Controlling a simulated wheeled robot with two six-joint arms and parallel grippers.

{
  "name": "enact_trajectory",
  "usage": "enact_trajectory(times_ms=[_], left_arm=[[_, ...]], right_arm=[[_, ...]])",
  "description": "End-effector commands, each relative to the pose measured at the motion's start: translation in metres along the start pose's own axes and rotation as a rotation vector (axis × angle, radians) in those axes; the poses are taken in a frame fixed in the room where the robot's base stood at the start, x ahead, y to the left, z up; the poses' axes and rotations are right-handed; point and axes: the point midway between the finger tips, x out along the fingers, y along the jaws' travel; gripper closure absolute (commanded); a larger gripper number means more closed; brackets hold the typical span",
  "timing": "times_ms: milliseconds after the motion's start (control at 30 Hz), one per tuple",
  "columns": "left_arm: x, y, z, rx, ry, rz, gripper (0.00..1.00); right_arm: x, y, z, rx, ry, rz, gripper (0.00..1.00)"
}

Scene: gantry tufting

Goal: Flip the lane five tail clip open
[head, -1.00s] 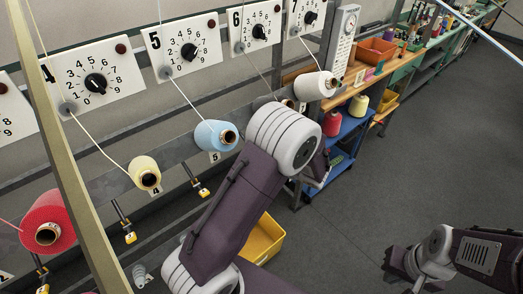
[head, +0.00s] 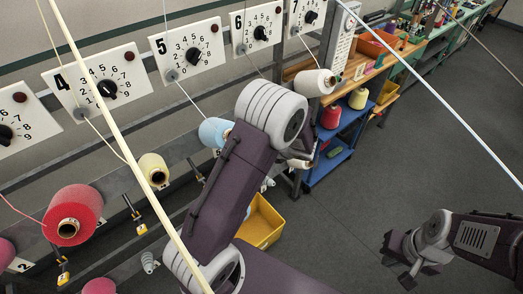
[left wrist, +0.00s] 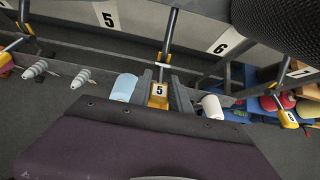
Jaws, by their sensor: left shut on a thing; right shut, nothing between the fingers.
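The lane five tail clip (left wrist: 159,91), a yellow block marked 5 at the end of a dark rod, is in the middle of the left wrist view. My left gripper (left wrist: 161,84) is shut on it, one grey finger at each side. The clip hangs below the rail with the lane 5 label (left wrist: 109,14). In the head view my left arm hides this clip and my left gripper. The pale blue lane five cone (head: 213,132) shows partly behind that arm. My right gripper (head: 411,269) is shut and empty, over the floor at lower right.
Neighbouring yellow clips hang on both sides, including one at left (head: 140,228) and one at right (left wrist: 288,118). A white cone (left wrist: 212,106) is close right of my left gripper. A yellow bin (head: 262,222) and blue cart (head: 330,160) stand behind. Floor at right is clear.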

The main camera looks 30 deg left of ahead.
Motion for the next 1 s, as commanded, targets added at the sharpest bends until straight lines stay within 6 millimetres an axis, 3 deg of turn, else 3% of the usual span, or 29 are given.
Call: enact_trajectory(times_ms=[33, 67, 133, 467, 800, 1000], left_arm=[[0.000, 0.000, 0.000, -0.001, 0.001, 0.000, 1.00], [0.000, 0.000, 0.000, -0.001, 0.001, 0.000, 0.71], [0.000, 0.000, 0.000, -0.001, 0.001, 0.000, 0.55], [-0.003, 0.000, 0.000, -0.002, 0.000, -0.001, 0.55], [-0.071, -0.002, -0.001, -0.002, 0.000, -0.006, 0.55], [-0.090, 0.000, 0.000, 0.000, 0.001, -0.001, 0.55]], right_arm=[[0.000, 0.000, 0.000, 0.000, 0.000, 0.000, 1.00], [0.000, 0.000, 0.000, 0.000, 0.000, 0.000, 1.00], [0.000, 0.000, 0.000, 0.000, 0.000, 0.000, 1.00], [0.000, 0.000, 0.000, 0.000, 0.000, 0.000, 1.00], [0.006, 0.000, 0.001, 0.000, 0.000, 0.000, 1.00], [0.007, 0.000, 0.001, 0.000, 0.000, 0.000, 1.00]])
